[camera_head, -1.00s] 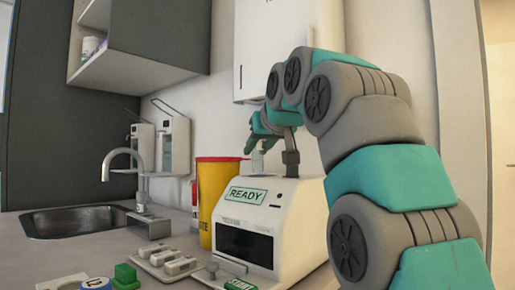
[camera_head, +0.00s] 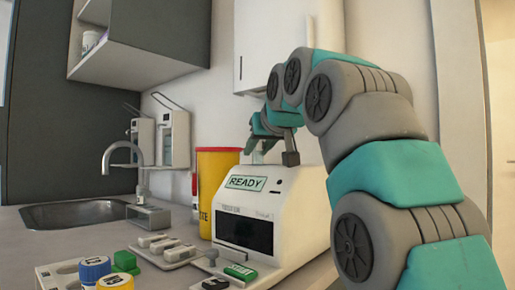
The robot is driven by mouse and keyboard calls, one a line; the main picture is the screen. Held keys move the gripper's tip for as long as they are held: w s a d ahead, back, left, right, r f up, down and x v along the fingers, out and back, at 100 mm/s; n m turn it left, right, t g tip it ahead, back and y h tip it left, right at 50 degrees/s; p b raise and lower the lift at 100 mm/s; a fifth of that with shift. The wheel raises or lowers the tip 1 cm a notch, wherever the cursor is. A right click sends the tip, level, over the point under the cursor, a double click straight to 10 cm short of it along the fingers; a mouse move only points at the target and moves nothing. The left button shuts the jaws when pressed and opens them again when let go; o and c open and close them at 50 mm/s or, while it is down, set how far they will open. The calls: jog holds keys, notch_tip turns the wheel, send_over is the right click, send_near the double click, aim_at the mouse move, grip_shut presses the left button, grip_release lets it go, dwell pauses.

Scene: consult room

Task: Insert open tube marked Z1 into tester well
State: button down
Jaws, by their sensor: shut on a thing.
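The white tester (camera_head: 278,222) stands on the counter with READY on its display and a dark window in front. My gripper (camera_head: 258,152) is at the tester's top, near its back left edge. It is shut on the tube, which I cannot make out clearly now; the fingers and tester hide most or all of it. The Z1 mark does not show. I cannot tell whether the tube is in the well, as the well's opening is hidden from here.
A yellow bin with a red rim (camera_head: 216,180) stands close left of the tester. A green START button (camera_head: 240,272) is in front of it. A rack (camera_head: 52,278), blue cap (camera_head: 94,268), yellow cap (camera_head: 115,283) and green block (camera_head: 125,261) are front left. A sink (camera_head: 75,215) lies behind.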

jog(key=shift+f+b, duration=0.7)
jog(key=shift+f, duration=0.3)
jog(key=c, duration=0.5)
grip_release()
jog(key=shift+v, duration=3.95)
jog(key=shift+w, duration=0.1)
